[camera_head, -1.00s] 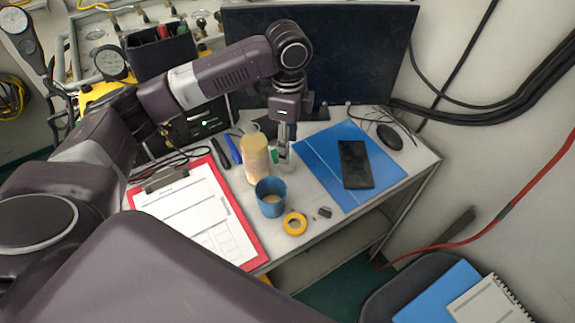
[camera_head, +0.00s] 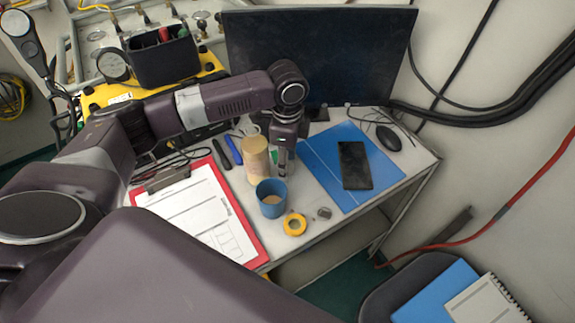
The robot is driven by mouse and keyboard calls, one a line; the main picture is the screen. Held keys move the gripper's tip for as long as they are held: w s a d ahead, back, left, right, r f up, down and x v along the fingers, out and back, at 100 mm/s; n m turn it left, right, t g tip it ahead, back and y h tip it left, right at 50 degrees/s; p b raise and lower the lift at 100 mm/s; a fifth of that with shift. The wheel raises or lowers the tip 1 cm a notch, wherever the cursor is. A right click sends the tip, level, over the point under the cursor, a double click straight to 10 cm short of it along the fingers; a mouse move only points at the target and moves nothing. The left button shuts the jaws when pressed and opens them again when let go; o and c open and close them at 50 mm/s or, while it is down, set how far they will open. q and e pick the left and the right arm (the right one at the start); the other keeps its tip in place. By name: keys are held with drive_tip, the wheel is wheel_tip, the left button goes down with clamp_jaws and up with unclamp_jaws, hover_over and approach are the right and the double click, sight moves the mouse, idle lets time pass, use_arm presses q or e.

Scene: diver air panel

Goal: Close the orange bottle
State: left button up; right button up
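The orange bottle (camera_head: 256,160) looks like a pale orange, upright cylinder on the desk, with a lighter yellowish top; I cannot tell if that top is a cap or an opening. My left gripper (camera_head: 284,168) points down just right of the bottle, behind the blue cup. Its fingers are small and partly dark, and whether they are open or hold anything is unclear. A small green thing (camera_head: 274,156) shows between bottle and gripper. A small grey round piece (camera_head: 323,213) lies near the desk's front edge; I cannot tell if it is a cap. My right gripper is not in view.
A blue cup (camera_head: 271,208) stands in front of the bottle, with a yellow tape ring (camera_head: 295,225) beside it. A red clipboard (camera_head: 262,255) lies left, a blue folder (camera_head: 322,172) with a black phone (camera_head: 355,165) right. A monitor (camera_head: 330,50) stands behind.

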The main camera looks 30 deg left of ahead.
use_arm(q)
drive_tip(key=shift+c, duration=0.7)
drive_tip(key=c, duration=0.7)
drive_tip(key=shift+o, duration=0.2)
wheel_tip(320, 180, up, 20)
drive_tip(key=b, duration=0.1)
